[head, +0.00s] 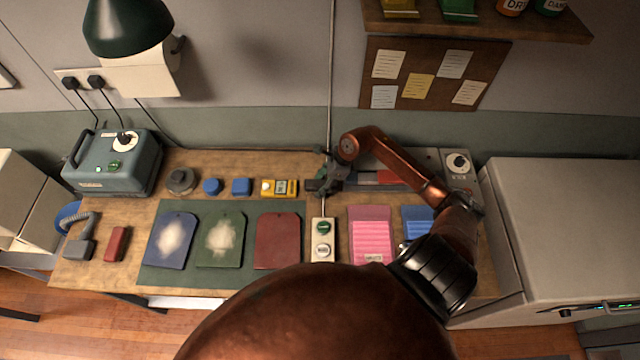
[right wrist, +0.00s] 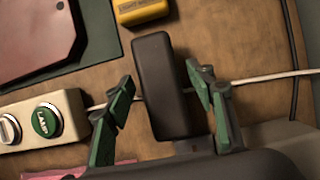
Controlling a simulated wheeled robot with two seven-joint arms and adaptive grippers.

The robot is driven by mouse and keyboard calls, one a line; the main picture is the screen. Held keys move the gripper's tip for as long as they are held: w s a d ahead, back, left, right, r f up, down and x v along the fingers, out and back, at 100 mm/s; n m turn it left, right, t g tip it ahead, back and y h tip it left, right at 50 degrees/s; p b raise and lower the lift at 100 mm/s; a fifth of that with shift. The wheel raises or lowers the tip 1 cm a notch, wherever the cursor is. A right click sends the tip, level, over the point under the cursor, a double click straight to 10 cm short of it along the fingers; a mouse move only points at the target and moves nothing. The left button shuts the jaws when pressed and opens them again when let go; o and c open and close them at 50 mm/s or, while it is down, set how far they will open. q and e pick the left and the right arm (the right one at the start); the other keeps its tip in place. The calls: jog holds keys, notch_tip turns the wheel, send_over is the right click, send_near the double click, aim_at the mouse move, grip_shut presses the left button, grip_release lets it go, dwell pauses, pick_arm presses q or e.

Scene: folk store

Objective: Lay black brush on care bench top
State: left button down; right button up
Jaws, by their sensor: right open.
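The black brush (right wrist: 163,85) is a dark oblong block in the right wrist view, lying between the spread fingers of my right gripper (right wrist: 160,88). A gap shows on its left side; the right finger is close to its right edge, and I cannot tell if they touch. In the head view the open right gripper (head: 330,174) is low over the back middle of the care bench top (head: 225,160). There the brush (head: 311,185) shows only as a small dark patch, mostly hidden. It appears to rest on the wood. My left gripper is out of view.
A yellow box (head: 285,187) and a white switch box (head: 322,240) with a green button are close by. Blue, green and red boards lie on a green mat (head: 150,275). Pink packs (head: 371,235) lie to the right. A pale cord (right wrist: 270,77) crosses behind the brush.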

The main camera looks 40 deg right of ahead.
jog(key=v, duration=1.2)
jog(key=shift+r, duration=0.2)
